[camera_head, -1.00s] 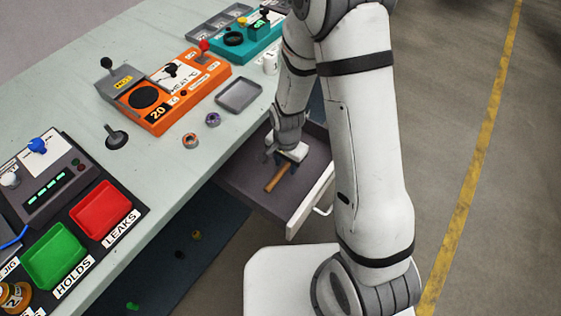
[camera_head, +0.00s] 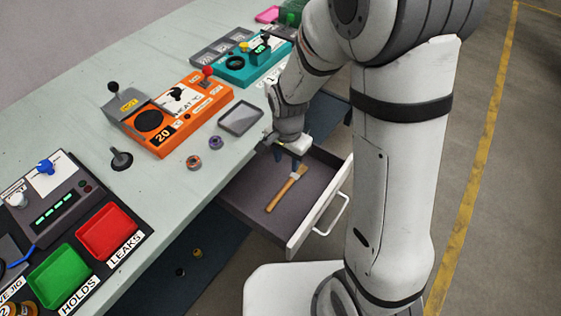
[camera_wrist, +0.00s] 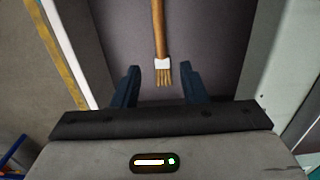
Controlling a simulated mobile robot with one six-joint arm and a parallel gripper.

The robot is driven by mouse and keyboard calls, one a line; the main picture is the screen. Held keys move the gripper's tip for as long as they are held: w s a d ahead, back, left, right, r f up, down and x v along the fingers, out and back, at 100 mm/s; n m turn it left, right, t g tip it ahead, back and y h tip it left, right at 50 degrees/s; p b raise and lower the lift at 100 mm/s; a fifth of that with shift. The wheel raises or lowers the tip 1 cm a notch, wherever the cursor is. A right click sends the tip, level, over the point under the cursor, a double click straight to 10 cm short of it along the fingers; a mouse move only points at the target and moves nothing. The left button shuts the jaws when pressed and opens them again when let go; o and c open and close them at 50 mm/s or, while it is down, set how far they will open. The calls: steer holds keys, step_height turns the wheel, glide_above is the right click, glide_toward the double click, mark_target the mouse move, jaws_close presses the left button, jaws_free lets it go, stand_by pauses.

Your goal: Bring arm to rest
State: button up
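My gripper (camera_head: 283,153) is over the open drawer, close to the bench's front edge. In the wrist view my gripper (camera_wrist: 160,85) has its two dark blue fingers apart with nothing held between them. A brush (camera_head: 286,190) with a wooden handle and pale bristles lies on the drawer floor. In the wrist view the brush (camera_wrist: 160,45) shows below the fingers, its bristles lined up with the gap between them. My arm reaches down from the upper right of the head view.
The open drawer (camera_head: 296,243) juts from the bench (camera_head: 190,190). On the bench are an orange heater (camera_head: 185,120), a grey tray (camera_head: 241,118), two small rings, a teal device (camera_head: 250,68), and red (camera_head: 106,231) and green (camera_head: 58,277) bins. Floor at right is clear.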

stand_by(0.3)
steer(key=s+d+r+n+t+p, duration=0.1)
steer(key=s+d+r+n+p, duration=0.1)
steer(key=r, duration=0.7)
steer(key=s+d+r+n+p, duration=0.3)
steer(key=s+d+r+p, duration=0.2)
steer(key=r, duration=0.5)
steer(key=s+d+r+n+t+p, duration=0.1)
steer(key=s+d+r+p, duration=0.3)
steer(key=r, duration=0.6)
steer(key=shift+s+n+t, duration=0.3)
steer(key=shift+s+n, duration=0.4)
steer(key=shift+n, duration=0.1)
